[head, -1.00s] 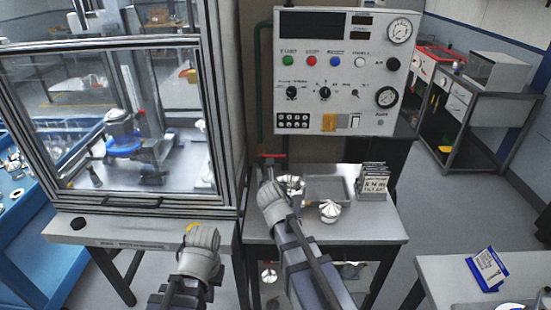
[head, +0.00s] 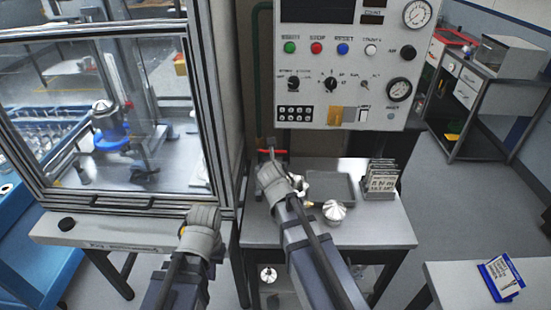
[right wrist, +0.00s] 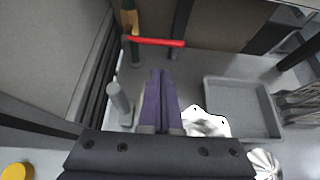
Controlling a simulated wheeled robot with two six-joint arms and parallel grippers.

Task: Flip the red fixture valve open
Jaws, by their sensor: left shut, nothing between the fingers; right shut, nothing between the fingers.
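The red valve handle (head: 281,152) sits at the foot of the green pipe, behind the small bench. In the right wrist view the red handle (right wrist: 158,41) lies crosswise to the pipe, beside a brass-coloured valve body (right wrist: 130,18). My right gripper (right wrist: 161,73) is shut and empty, its dark fingers pointing at the handle with a visible gap in that view. In the head view the right gripper (head: 270,146) overlaps the handle, so contact cannot be told there. My left gripper (head: 204,212) is shut and empty in front of the glazed machine, its fingertips mostly hidden.
A grey tray (head: 331,187), a silver machined part (head: 335,212) and a card rack (head: 380,180) stand on the bench. The control panel (head: 340,65) hangs above.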

